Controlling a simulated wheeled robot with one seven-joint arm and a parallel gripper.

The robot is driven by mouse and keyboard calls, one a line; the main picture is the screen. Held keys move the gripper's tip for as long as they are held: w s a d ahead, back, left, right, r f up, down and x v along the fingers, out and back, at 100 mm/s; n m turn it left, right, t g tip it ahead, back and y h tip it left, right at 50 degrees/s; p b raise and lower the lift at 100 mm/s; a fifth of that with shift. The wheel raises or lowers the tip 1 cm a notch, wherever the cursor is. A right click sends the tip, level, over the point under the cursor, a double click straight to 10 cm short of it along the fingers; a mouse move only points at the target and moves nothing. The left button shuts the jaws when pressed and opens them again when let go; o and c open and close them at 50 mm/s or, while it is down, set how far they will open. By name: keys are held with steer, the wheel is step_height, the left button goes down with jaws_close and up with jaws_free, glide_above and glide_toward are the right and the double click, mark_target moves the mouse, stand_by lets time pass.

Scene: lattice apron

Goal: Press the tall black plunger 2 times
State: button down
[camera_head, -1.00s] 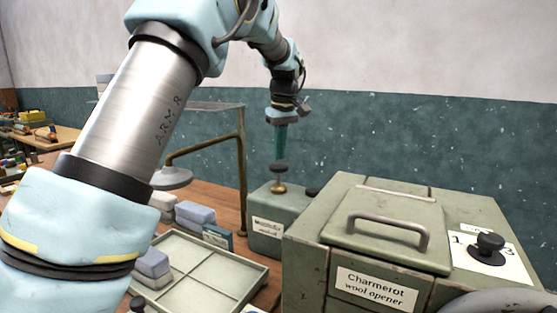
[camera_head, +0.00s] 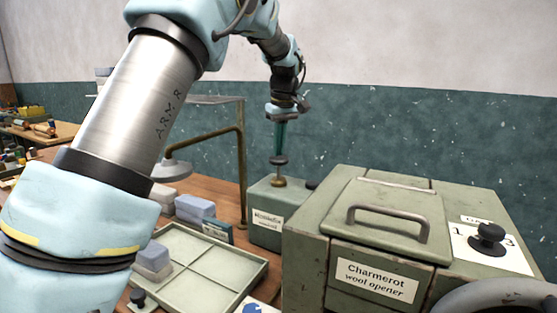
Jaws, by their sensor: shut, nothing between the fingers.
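The tall black plunger (camera_head: 278,160) has a flat black cap on a stem with a brass collar. It stands on top of a small green box (camera_head: 277,212) with a white label, behind the large machine. My gripper (camera_head: 279,152) points straight down above the plunger, its teal fingers shut and empty. The fingertips are at or just above the cap; I cannot tell whether they touch it. The cap stands clear above the collar.
The large green wool opener (camera_head: 375,250) with a raised handle and a black dial knob (camera_head: 487,238) fills the right. A divided tray (camera_head: 215,262) lies in front of the green box. A metal frame (camera_head: 241,165) stands just left of it.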

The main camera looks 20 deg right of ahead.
steer(key=shift+f+b, duration=0.65)
steer(key=shift+f, duration=0.9)
steer(key=shift+r+p, duration=1.85)
steer(key=shift+r, duration=0.2)
step_height(320, 180, up, 5)
steer(key=p, duration=0.4)
steer(key=shift+r, duration=0.1)
